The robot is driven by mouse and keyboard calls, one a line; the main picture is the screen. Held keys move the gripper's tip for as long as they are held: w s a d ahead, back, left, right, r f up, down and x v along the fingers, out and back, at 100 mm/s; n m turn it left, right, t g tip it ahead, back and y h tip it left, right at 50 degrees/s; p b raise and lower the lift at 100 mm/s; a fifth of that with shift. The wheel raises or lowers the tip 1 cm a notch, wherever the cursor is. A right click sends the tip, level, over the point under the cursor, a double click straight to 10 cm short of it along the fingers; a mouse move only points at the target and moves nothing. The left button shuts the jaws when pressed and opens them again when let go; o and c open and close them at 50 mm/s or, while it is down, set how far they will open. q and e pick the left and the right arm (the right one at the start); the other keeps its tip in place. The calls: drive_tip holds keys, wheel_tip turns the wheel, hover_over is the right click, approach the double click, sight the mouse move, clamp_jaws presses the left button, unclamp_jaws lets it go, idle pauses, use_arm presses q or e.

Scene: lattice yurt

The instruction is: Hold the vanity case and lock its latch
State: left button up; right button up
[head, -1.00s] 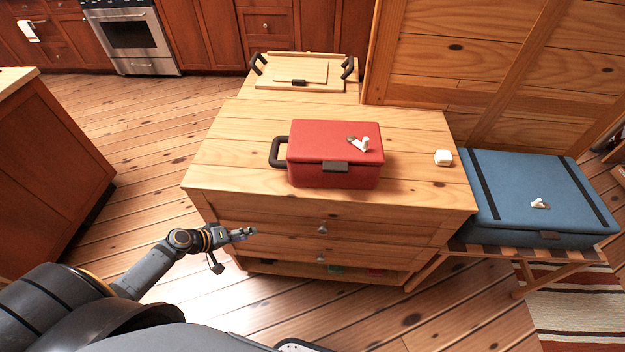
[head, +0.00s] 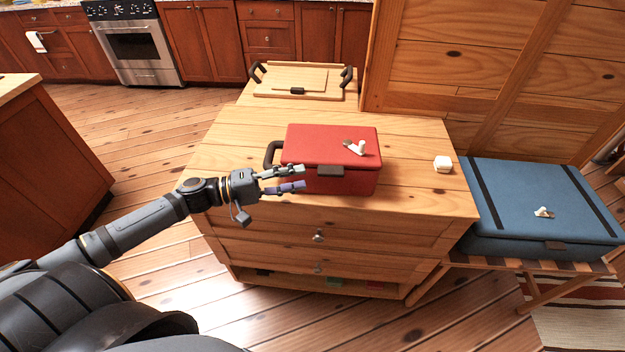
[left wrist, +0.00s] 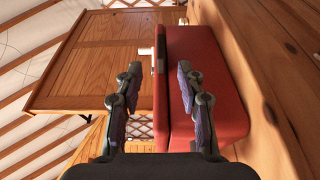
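The vanity case is the red box (head: 345,143), upright with its lid down on the wooden chest of drawers. A dark side handle (head: 271,154) is on its left, and a brown latch plate (head: 330,170) is at the front of the lid seam. I cannot tell whether the latch is locked. My left gripper (head: 304,178) is open and empty at the case's front left, fingertips close to its front; contact is unclear. In the left wrist view the open fingers (left wrist: 160,68) are spread, with the red case (left wrist: 215,85) ahead. My right gripper is not in view.
A small white and grey item (head: 357,148) lies on the case lid. A small white box (head: 443,164) sits right of the case on the chest top (head: 415,190). Behind is a wooden tray (head: 265,85) with dark handles. A blue suitcase (head: 535,190) rests on a rack at right.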

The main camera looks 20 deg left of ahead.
sight(328, 171)
use_arm(q)
drive_tip(key=w+d+b, duration=0.1)
drive_tip(key=w+d+f+b, duration=0.1)
drive_tip(key=shift+d+b, duration=0.25)
drive_tip(key=shift+b, duration=0.15)
drive_tip(key=w+d, duration=0.1)
drive_tip(key=w+d+r, duration=0.1)
drive_tip(key=d, duration=0.1)
drive_tip(key=shift+d+r, duration=0.1)
drive_tip(key=shift+x, duration=0.8)
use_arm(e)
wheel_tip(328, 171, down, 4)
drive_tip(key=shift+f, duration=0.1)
use_arm(q)
drive_tip(key=shift+f, duration=0.2)
clamp_jaws()
drive_tip(key=shift+f, duration=0.1)
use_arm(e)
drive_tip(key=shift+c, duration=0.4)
